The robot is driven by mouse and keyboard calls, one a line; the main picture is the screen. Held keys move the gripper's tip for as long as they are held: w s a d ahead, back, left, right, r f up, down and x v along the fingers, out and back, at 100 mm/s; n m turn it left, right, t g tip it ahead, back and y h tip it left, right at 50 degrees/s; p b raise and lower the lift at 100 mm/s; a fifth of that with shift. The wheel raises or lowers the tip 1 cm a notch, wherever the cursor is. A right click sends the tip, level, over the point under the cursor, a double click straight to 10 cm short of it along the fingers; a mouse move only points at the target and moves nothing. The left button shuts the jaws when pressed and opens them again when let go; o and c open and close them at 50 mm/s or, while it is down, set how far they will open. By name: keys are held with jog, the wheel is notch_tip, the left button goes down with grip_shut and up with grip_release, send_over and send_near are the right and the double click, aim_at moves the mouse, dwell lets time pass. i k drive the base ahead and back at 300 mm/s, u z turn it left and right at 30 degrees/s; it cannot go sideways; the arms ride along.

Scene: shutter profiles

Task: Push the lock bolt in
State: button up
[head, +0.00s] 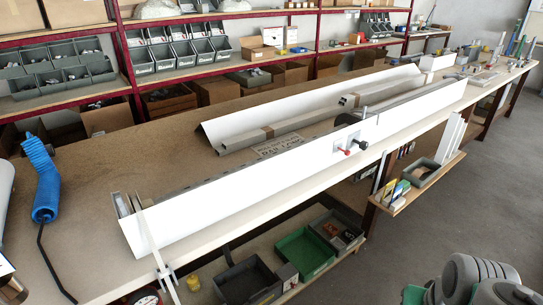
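A long white shutter profile (290,166) lies along the front of the workbench. On its front face, right of the middle, sits small hardware with a red knob (346,152) and a dark knob (363,145). Both stand out from the face. A black part (347,119) shows just behind the top edge there. The lock bolt seems to be part of this hardware, but it is too small to tell which piece it is or how far it sticks out. My gripper is not in view; grey rounded arm links, apparently mine, show at the bottom right, well apart from the profile.
The wooden workbench (110,180) also holds a second white profile (235,122), grey rails (290,122) and a lettered sign (279,146). A blue coiled hose (42,178) is at the left. Bins sit on a lower shelf. The grey floor (440,215) at right is clear.

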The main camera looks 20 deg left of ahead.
aim_at(347, 153)
jog(key=u, duration=0.7)
jog(key=i, duration=1.5)
jog(key=u, duration=0.55)
